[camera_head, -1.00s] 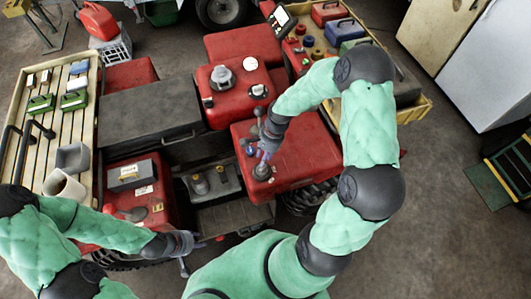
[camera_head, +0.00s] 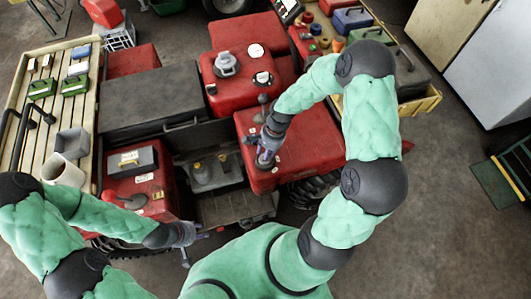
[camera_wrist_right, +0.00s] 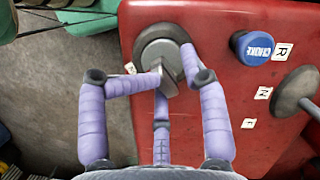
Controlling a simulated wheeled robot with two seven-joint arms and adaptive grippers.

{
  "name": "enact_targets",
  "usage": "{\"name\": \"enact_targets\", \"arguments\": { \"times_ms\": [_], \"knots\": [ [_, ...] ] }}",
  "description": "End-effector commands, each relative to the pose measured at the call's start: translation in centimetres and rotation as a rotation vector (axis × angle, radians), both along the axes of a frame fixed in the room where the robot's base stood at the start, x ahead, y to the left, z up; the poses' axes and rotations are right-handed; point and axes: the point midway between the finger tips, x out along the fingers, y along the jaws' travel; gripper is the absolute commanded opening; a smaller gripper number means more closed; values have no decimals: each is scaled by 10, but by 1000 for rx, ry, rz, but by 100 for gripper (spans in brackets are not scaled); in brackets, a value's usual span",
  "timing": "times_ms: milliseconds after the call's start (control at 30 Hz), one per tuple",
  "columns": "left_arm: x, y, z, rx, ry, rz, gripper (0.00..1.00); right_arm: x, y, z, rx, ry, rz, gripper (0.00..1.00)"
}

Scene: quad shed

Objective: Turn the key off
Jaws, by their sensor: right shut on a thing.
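The key (camera_wrist_right: 170,76) is a grey metal piece standing in a round grey switch (camera_wrist_right: 160,40) on a red panel in the right wrist view. My right gripper (camera_wrist_right: 180,80) has its purple fingers around the key and is shut on it. In the head view the right gripper (camera_head: 266,148) is over the switch, at the left part of the red panel (camera_head: 305,150), and its fingers hide most of the key. My left gripper (camera_head: 194,247) is low in the head view, away from the key, with its fingers spread and nothing visible between them.
A blue choke knob (camera_wrist_right: 254,46) and a gear lever (camera_wrist_right: 296,92) with letter labels stand right of the switch. A grey box (camera_head: 135,160) lies on the red body at left. A slatted wooden rack (camera_head: 30,130) is at far left. Open floor lies at right.

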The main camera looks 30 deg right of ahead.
Motion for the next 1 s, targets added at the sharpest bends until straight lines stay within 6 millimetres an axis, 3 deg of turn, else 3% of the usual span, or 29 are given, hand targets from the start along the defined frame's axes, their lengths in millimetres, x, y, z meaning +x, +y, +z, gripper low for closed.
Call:
{"name": "enact_targets", "arguments": {
  "times_ms": [167, 500, 867, 1000],
  "knots": [
    [0, 0, 0, 0, 0, 0, 40, 6, -4, 1, -7, -15, 11, 26],
    [0, 0, 3, 0, 0, 0, 40, 7, -4, 1, -8, -18, 380, 25],
    [0, 0, 4, 0, 0, 0, 40, 7, -4, 1, -9, -17, 434, 24],
    [0, 0, 5, 0, 0, 0, 40, 8, -3, 1, -9, -17, 599, 24]
  ]
}}
